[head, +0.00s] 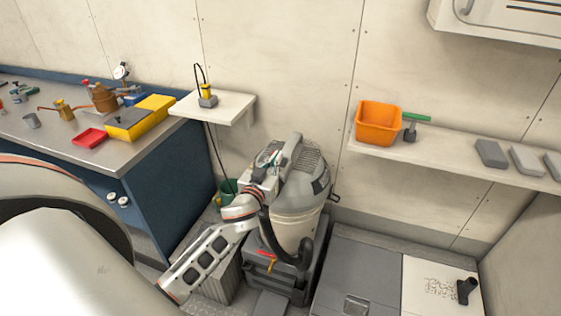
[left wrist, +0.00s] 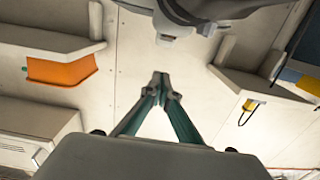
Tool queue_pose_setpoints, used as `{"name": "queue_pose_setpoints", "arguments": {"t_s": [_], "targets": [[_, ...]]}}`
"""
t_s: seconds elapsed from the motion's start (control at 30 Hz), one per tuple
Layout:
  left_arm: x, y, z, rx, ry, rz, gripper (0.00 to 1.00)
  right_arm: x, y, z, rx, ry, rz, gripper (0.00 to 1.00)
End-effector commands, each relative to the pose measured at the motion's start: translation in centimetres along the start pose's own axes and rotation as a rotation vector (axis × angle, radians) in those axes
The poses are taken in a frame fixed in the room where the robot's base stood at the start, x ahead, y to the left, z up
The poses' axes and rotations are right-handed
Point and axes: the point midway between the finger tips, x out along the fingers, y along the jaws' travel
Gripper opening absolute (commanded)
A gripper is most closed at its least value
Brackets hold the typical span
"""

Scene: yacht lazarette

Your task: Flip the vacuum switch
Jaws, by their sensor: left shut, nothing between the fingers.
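The shop vacuum (head: 297,215) stands upright at the centre of the head view, with a beige tank, a grey motor head and a carry handle on top. Part of its grey head also shows at the top edge of the left wrist view (left wrist: 225,9). My left gripper (head: 272,152) is beside the upper left of the vacuum head and covers part of it. In the left wrist view its fingers (left wrist: 160,80) are shut with tips together and nothing between them. I cannot make out the switch, nor whether the fingers touch the vacuum. My right gripper is not in view.
The vacuum stands on a dark grey base (head: 262,285). A small wall shelf (head: 232,103) holds a yellow-and-grey device with a black cord. An orange bin (head: 377,122) sits on the right shelf (head: 440,152). A cluttered workbench (head: 62,140) is at left.

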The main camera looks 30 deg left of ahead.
Motion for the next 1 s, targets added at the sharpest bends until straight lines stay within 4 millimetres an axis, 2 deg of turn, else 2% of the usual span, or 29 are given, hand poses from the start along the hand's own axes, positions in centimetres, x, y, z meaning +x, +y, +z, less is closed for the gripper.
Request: {"name": "queue_pose_setpoints", "arguments": {"t_s": [0.1, 0.17, 0.23, 0.4, 1.0], "targets": [[2.5, -0.1, -0.1, 0.002, 0.002, -0.001, 0.00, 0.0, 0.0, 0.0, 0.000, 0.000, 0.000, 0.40], [3.2, 0.0, 0.4, 0.002, -0.001, -0.001, 0.00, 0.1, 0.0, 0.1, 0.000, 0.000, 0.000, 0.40], [3.3, 0.0, 1.9, 0.001, -0.003, -0.001, 0.00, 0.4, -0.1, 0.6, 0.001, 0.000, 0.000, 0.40], [3.6, 0.0, 3.6, 0.000, -0.002, -0.001, 0.00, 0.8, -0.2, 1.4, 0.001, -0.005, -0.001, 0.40], [4.0, 0.0, 4.3, -0.003, -0.001, -0.001, 0.00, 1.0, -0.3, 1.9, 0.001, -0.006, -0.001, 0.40]]}}
